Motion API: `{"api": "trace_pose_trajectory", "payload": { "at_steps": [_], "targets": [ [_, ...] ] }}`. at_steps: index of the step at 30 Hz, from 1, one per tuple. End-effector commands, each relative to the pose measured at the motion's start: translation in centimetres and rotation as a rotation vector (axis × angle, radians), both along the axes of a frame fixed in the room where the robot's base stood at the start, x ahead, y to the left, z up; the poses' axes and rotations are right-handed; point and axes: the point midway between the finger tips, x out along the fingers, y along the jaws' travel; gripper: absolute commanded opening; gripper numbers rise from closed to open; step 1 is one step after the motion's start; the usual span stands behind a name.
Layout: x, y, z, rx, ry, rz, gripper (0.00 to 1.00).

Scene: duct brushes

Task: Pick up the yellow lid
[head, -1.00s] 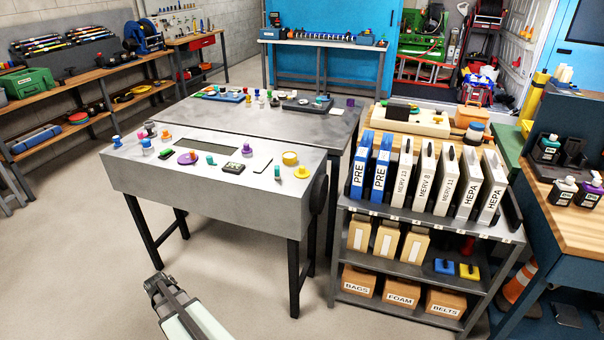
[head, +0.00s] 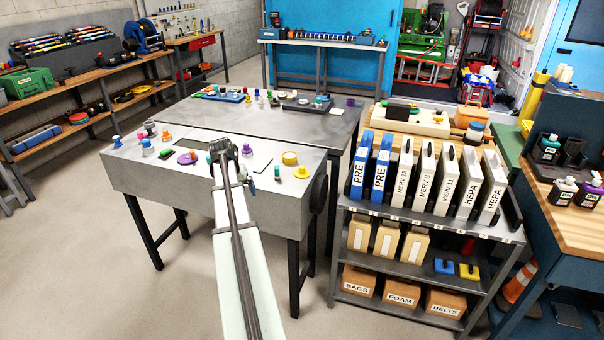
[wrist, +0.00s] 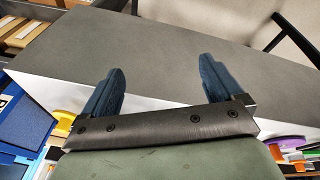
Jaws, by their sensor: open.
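The yellow lid (head: 290,158) is a round yellow disc lying on top of the grey metal duct box (head: 150,180), toward its right end. My gripper (head: 222,148) is over the middle of the box, to the left of the lid and apart from it. In the wrist view my gripper (wrist: 160,68) is open with nothing between its two dark blue fingers. A yellow edge (wrist: 66,119), likely the lid, shows there beside the left finger, mostly hidden.
A purple disc (head: 187,158) and several small coloured pieces lie on the left of the box. A shelf unit with filters (head: 422,178) stands close on the right.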

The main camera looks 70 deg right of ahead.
Motion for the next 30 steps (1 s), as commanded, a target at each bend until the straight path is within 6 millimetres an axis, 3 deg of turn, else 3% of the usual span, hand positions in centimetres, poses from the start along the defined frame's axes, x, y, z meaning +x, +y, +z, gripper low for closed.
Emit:
{"api": "trace_pose_trajectory", "payload": {
  "at_steps": [1,3,9,16,23,30],
  "targets": [
    [-1.3,-2.0,2.0,-0.020,-0.013,-0.035,0.94],
    [-3.3,-4.1,4.3,-0.041,-0.030,-0.083,0.94],
    [-9.9,-9.1,9.6,-0.091,-0.093,-0.226,0.94],
    [-15.8,-12.4,13.7,-0.132,-0.149,-0.343,0.94],
    [-17.7,-13.5,14.4,-0.144,-0.165,-0.379,0.94],
    [-17.6,-14.8,11.3,-0.143,-0.164,-0.379,0.94]
  ]
}}
